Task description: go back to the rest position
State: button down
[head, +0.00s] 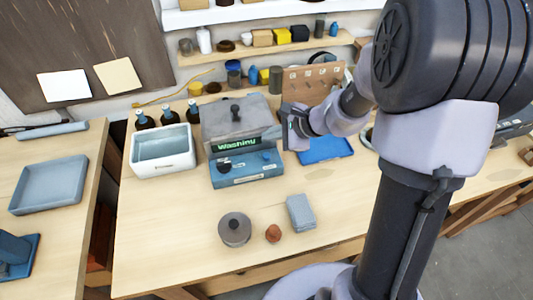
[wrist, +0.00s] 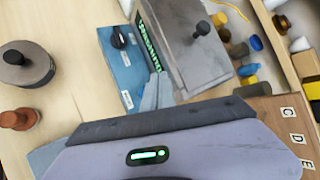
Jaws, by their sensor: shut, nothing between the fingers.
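My gripper (head: 287,122) is shut and empty in the head view, held above the workbench (head: 160,222) just right of the grey-and-blue washing machine (head: 247,170). In the wrist view its pale housing, with a green light, fills the bottom. The machine also shows in the wrist view (wrist: 122,65), with its green lettered display, dark knob and lid. A blue tray (head: 325,150) lies on the bench beyond and right of my gripper, partly hidden by my arm.
A white bin (head: 163,150) and several dark bottles stand left of the machine. A round grey lidded pot (head: 235,229), a brown knobbed piece (head: 273,233) and a grey-blue block (head: 300,212) lie near the front edge. A lettered wooden board (head: 312,84) stands behind. The bench's front left is clear.

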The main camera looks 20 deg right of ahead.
dwell(0.4)
jog(key=s+a+r+n+g+h+b, duration=0.1)
jog(key=s+a+r+n, duration=0.35)
jog(key=s, duration=0.35)
jog(key=s+a+r+n+g+h+b, duration=0.1)
jog(key=s+a+r+n+b, duration=0.15)
jog(key=s+r+n, duration=0.5)
jog(key=s+d+f+n+t+h, duration=0.1)
jog(key=s+d+n+h, duration=0.1)
jog(key=s, duration=0.7)
jog(key=shift+d+f, duration=0.2)
jog(key=shift+f, duration=0.15)
dwell(2.8)
